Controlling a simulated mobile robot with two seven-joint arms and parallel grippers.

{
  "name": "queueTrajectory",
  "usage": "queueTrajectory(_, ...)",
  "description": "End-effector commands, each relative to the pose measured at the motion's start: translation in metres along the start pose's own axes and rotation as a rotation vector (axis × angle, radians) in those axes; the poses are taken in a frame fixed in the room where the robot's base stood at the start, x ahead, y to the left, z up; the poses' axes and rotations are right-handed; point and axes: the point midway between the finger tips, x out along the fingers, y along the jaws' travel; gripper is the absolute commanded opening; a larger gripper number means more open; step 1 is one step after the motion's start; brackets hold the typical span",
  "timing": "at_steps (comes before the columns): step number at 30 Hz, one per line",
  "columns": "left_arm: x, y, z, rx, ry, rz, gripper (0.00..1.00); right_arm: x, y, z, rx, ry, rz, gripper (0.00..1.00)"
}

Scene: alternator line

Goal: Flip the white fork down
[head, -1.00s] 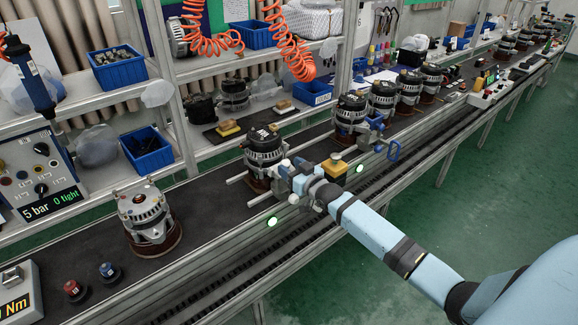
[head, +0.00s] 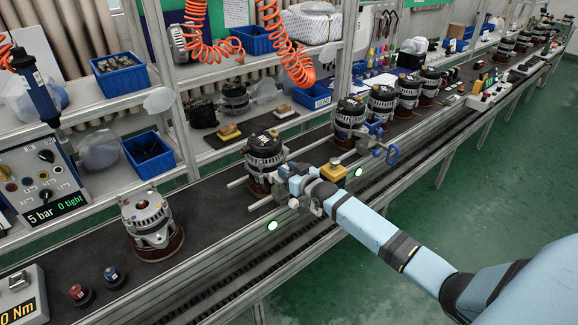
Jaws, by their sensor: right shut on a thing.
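The white fork shows as two pale parallel bars (head: 264,202) at the sides of a dark-and-silver alternator (head: 264,152) on the line, in the head view. The bars look about level, low beside the alternator's base. My right gripper (head: 285,174) is at the alternator's right side, where the fork's bars run in behind it. It is shut on the white fork; the fingers and the grasped part are mostly hidden by my wrist. My left gripper is out of view.
Another alternator (head: 150,222) is at the left, with red and blue buttons (head: 111,276) in front. More alternators stand up the line. The aisle floor is clear.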

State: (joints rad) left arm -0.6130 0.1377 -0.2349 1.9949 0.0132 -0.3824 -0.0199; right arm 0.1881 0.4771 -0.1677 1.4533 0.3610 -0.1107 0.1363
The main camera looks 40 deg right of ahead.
Motion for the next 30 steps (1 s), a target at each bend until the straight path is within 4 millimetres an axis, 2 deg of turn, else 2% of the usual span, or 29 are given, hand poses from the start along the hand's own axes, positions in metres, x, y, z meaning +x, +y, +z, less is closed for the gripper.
queueTrajectory(1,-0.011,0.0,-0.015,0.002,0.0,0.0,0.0,0.001,0.0,-0.011,-0.001,-0.034,-0.001,0.08)
queueTrajectory(7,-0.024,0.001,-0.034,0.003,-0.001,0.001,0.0,0.005,0.0,-0.008,-0.001,-0.153,0.0,0.08)
queueTrajectory(20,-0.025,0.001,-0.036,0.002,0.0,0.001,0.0,0.007,0.0,-0.001,0.0,-0.195,0.0,0.08)
queueTrajectory(21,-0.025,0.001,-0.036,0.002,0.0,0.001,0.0,0.007,0.0,-0.001,0.0,-0.195,0.0,0.36)
queueTrajectory(23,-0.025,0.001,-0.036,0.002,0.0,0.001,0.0,0.007,0.0,-0.001,0.0,-0.194,0.0,0.5)
queueTrajectory(24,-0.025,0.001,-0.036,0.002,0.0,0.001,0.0,0.007,0.0,-0.001,0.0,-0.194,0.0,0.54)
queueTrajectory(30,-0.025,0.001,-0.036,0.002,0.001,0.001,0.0,0.007,0.0,-0.001,0.0,-0.194,0.0,0.54)
